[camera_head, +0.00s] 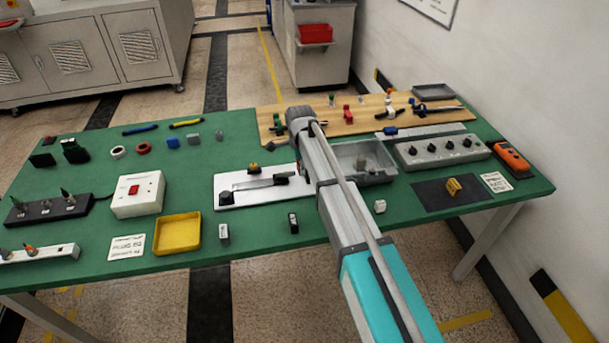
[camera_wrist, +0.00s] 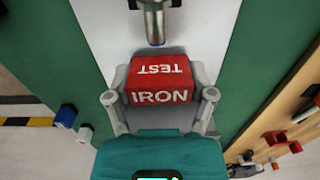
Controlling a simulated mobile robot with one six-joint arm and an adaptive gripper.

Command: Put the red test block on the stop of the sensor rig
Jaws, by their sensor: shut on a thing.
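The red test block (camera_wrist: 160,82), lettered "TEST" and "IRON", is between the two fingers of my gripper (camera_wrist: 160,97) in the wrist view. My gripper is shut on it, one finger on each side. The block is over or on a white plate (camera_wrist: 103,22), probably the sensor rig's base. A metal cylinder (camera_wrist: 155,24) ends close to the block's far edge; I cannot tell whether they touch. In the head view the rig's white plate (camera_head: 232,201) carries a grey bar and a black knob. My arm hides the block and the fingers there, and the stop is not clearly seen.
A grey tray (camera_head: 385,177) and a switch box (camera_head: 440,151) stand right of my arm. A wooden board (camera_head: 440,117) with several small parts lies behind. A yellow tray (camera_head: 177,249) is front left.

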